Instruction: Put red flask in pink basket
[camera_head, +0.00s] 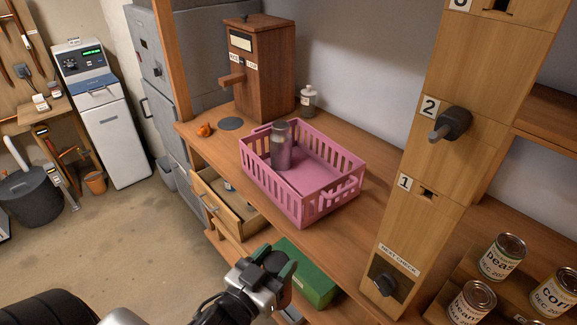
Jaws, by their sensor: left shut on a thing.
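The pink basket (334,203) stands on the wooden bench top, open at the top with slatted walls. A grey-mauve flask (281,148) stands upright in its far left part; no clearly red flask shows. My left gripper (277,271) is in front of the bench, lower in the picture than the basket and apart from it. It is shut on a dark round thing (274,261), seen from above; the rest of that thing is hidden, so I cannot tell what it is. My right gripper is not in view.
An open wooden drawer (238,217) sticks out below the basket. A green box (312,276) lies under the bench top. A wooden dispenser (262,70) and a small bottle (308,100) stand behind. A numbered wooden post (425,185) and several cans (502,257) are at right.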

